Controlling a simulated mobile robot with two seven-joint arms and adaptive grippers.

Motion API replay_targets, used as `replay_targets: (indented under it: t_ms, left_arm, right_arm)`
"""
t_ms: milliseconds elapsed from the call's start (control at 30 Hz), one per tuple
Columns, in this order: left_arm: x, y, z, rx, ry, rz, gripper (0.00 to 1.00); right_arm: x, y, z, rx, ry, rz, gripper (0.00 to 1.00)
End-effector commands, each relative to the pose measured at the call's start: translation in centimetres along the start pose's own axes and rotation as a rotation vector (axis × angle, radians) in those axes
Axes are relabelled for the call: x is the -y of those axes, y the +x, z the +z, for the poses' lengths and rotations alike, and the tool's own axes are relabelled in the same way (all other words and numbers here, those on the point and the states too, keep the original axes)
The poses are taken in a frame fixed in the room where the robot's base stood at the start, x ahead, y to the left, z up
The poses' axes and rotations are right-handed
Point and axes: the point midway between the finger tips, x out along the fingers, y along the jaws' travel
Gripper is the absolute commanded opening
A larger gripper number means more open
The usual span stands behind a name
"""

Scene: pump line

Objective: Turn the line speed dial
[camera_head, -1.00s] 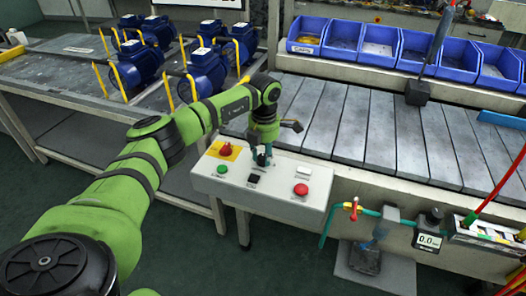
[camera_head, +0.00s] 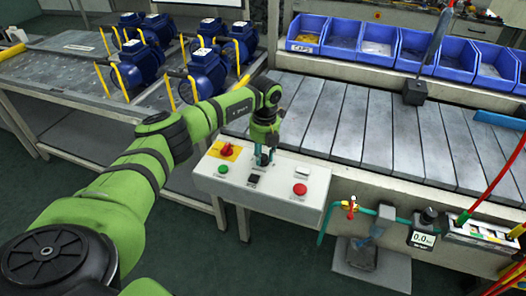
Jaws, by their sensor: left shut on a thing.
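The white control box (camera_head: 286,204) stands in front of the conveyor, low in the middle of the view. Its top panel carries a red switch on a yellow plate (camera_head: 226,151), a green button (camera_head: 223,169), a black switch (camera_head: 253,179), a white part (camera_head: 303,173) and a red button (camera_head: 300,189). My left gripper (camera_head: 264,160) points down onto the panel, between the yellow plate and the white part. It is shut on a small dark knob, most likely the line speed dial, largely hidden by the fingers. My right gripper is out of view.
The slatted conveyor (camera_head: 390,135) runs behind the box, with blue bins (camera_head: 379,44) along its far side. Blue pumps (camera_head: 205,75) stand on the left table. A pipe with a red valve (camera_head: 351,203) and a gauge (camera_head: 424,236) are at right.

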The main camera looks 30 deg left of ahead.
Motion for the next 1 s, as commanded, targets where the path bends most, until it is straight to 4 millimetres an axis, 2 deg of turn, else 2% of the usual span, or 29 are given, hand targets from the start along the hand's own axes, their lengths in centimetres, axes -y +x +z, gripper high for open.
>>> replay_targets:
  t_ms: [400, 967, 1000]
  left_arm:
    - [0.03, -0.03, 0.03, -0.006, -0.206, -0.002, 0.0]
    - [-0.02, -0.01, 0.08, -0.005, -0.24, -0.001, 0.0]
    - [-0.02, -0.01, 0.09, -0.005, -0.24, -0.001, 0.36]
  right_arm:
    - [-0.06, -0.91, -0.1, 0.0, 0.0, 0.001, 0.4]
    - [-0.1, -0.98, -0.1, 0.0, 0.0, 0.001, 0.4]
    - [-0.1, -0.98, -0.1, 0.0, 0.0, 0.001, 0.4]
